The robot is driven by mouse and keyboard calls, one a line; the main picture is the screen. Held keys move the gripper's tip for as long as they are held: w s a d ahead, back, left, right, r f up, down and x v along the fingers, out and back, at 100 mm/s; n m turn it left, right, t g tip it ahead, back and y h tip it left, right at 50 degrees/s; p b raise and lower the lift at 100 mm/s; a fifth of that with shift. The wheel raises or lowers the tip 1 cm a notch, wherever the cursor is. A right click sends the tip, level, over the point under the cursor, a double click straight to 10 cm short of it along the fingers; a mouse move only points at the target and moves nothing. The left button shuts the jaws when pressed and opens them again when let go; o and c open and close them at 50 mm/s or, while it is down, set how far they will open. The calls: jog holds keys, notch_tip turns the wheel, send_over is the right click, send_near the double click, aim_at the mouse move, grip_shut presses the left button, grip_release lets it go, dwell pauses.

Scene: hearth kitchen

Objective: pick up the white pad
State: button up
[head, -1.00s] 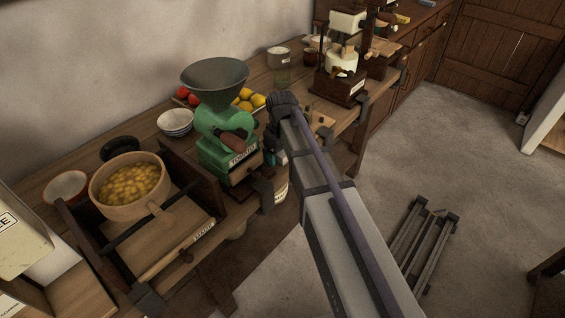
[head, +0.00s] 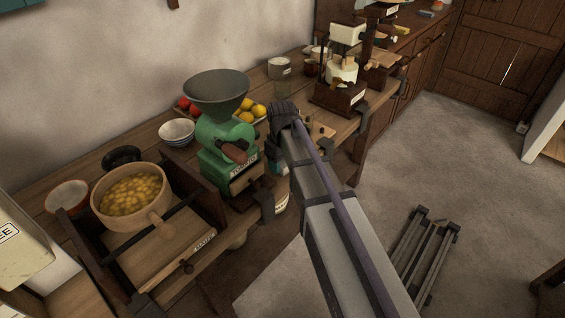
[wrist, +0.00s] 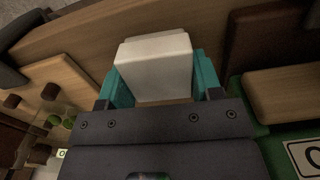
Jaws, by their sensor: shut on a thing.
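The white pad (wrist: 155,68) is a pale, block-like piece in the wrist view. It sits between the two teal fingers of my gripper (wrist: 160,85), which are shut on it. Wooden surface shows behind and below it, and I cannot tell whether the pad touches that surface. In the head view my arm hides most of my gripper (head: 272,158) beside the green grinder, and I cannot make out the pad there.
The green grinder (head: 222,140) with its grey hopper stands just left of my arm. A wooden pan of yellow pieces (head: 132,195), stacked bowls (head: 177,130) and a fruit tray (head: 250,112) share the bench. A dark-based machine (head: 340,90) stands behind right.

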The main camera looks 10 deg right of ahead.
notch_tip(320, 180, up, 10)
jog(key=p, duration=0.9)
jog(key=shift+r+p, duration=0.1)
jog(key=shift+p, duration=0.3)
jog(key=shift+f, duration=0.2)
jog(key=o, duration=0.3)
jog(key=shift+c, duration=0.9)
jog(key=shift+d, duration=0.1)
